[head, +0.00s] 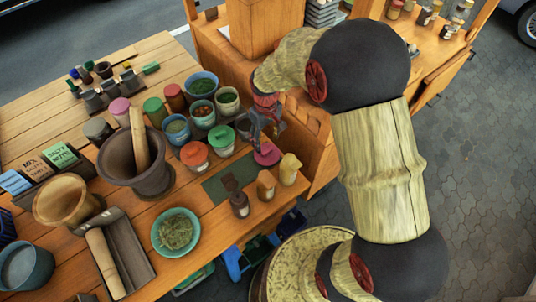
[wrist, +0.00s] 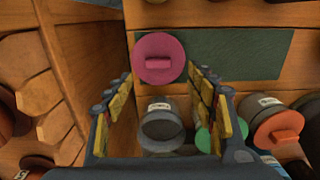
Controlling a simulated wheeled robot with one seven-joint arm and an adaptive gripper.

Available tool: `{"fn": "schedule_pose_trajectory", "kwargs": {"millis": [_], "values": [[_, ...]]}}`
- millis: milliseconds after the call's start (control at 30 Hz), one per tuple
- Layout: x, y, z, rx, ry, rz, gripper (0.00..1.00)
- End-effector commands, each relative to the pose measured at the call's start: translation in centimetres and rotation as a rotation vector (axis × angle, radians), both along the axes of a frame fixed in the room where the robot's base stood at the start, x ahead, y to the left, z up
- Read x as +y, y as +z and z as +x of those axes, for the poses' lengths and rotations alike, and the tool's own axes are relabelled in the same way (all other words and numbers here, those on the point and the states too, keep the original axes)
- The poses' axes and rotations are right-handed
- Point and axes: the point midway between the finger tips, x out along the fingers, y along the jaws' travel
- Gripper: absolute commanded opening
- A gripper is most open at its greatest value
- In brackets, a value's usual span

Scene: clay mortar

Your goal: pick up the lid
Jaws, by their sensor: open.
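A magenta lid (wrist: 159,58) with a raised bar handle lies at the edge of a dark green mat (wrist: 235,54) in the wrist view. In the head view the lid (head: 267,154) is near the table's right edge, just below my gripper (head: 267,122). My gripper is open, and in the wrist view its two fingers (wrist: 160,88) stand left and right with the lid beyond them, near the gap between their tips. Nothing is held. I cannot tell how far the tips are above the lid.
An open-topped grey jar (wrist: 162,128) is between the fingers' lower parts in the wrist view. A green-lidded jar (wrist: 206,138) is close by the right finger, and an orange-lidded jar (wrist: 278,128) is farther right. Small bottles (head: 289,168) stand near the lid. A wooden panel (wrist: 65,80) rises at left.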

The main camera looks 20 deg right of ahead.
Motion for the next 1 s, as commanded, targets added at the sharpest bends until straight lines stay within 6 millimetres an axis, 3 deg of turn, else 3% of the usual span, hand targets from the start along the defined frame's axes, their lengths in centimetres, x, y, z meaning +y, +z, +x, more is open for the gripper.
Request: {"fn": "schedule_pose_trajectory", "kwargs": {"millis": [333,600,867,1000], "values": [[-0.1,-3.2,0.0,0.0,-0.001,0.0,0.56],[-0.3,-6.9,0.1,0.0,-0.001,0.0,0.56],[-0.3,-7.2,0.1,-0.001,-0.001,0.0,0.56],[-0.3,-7.2,0.1,-0.001,-0.001,0.0,0.49]]}}
